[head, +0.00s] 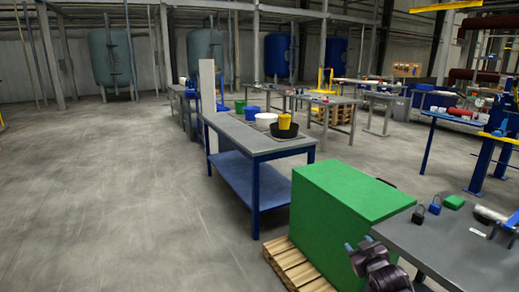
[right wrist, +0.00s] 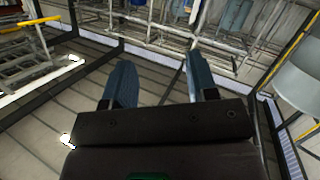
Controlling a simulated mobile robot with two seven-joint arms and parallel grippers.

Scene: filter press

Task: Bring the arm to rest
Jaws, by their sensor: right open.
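My right gripper (head: 358,246) shows at the bottom of the head view, in front of the large green box and left of the grey table at the right. In the right wrist view its two blue fingers (right wrist: 160,85) stand well apart with nothing between them. That wrist view looks out across the hall toward the roof or wall framework. My left gripper is in neither view.
The green box (head: 350,200) stands on a wooden pallet (head: 290,262) close by. A grey table (head: 440,255) at the right holds padlocks (head: 418,215). A blue-legged workbench (head: 250,135) carries tubs (head: 265,119). The floor at the left (head: 110,200) is clear.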

